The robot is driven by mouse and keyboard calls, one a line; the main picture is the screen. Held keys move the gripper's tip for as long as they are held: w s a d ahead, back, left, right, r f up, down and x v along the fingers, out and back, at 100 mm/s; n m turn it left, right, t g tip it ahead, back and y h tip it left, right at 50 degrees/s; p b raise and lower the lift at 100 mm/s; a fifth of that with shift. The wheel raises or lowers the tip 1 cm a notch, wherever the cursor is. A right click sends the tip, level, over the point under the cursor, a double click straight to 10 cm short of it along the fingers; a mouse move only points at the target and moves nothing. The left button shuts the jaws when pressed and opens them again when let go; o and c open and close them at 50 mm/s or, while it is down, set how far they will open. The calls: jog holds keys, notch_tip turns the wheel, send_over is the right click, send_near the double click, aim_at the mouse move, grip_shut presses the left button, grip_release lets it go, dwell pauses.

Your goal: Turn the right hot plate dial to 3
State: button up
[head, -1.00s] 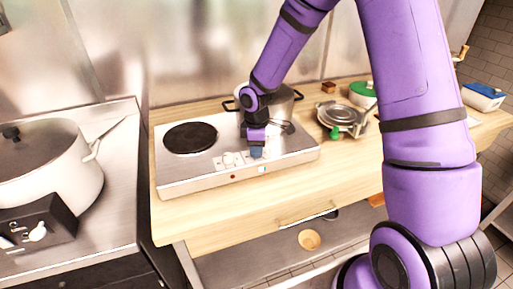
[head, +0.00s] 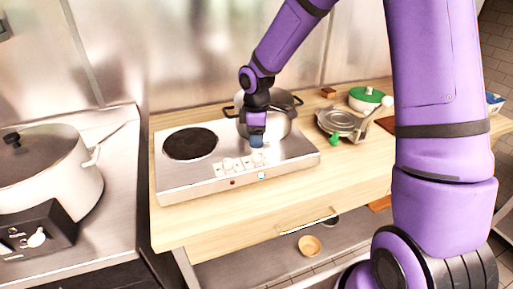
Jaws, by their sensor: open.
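The steel hot plate (head: 185,185) sits on the wooden counter, with a bare dark burner (head: 190,143) at left and a steel pot (head: 280,122) at its right rear. Its front panel carries a left dial (head: 227,164) and a right dial (head: 258,157), both pale. The number the right dial points to is too small to read. My gripper (head: 257,143) points down in front of the pot, just above and behind the right dial. It is open and empty and looks apart from the dial, though the gap is small.
A clear-lidded pan or press (head: 340,120) and a green-lidded pot (head: 366,97) stand right of the hot plate. A large pot (head: 45,165) and a black control box (head: 35,232) are at left. The wooden counter's front strip is clear.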

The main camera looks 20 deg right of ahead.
aim_at(257, 154)
jog(key=shift+r, duration=1.9)
jog(key=s+d+r+m+t+h, duration=0.1)
jog(key=s+d+r+m, duration=0.15)
jog(key=s+r, duration=0.45)
jog(key=s+d+r+m+t, duration=0.2)
jog(key=s+r+m, duration=0.25)
jog(key=r, duration=0.35)
jog(key=s+d+r+m+t, duration=0.1)
jog(key=s+r+m, duration=0.1)
jog(key=s, duration=0.7)
jog(key=s+d+r+m+t+y, duration=0.1)
jog(key=s+r+m, duration=0.2)
jog(key=s, duration=0.6)
jog(key=shift+d+r+m, duration=0.2)
jog(key=shift+r+m, duration=0.15)
jog(key=shift+m, duration=0.45)
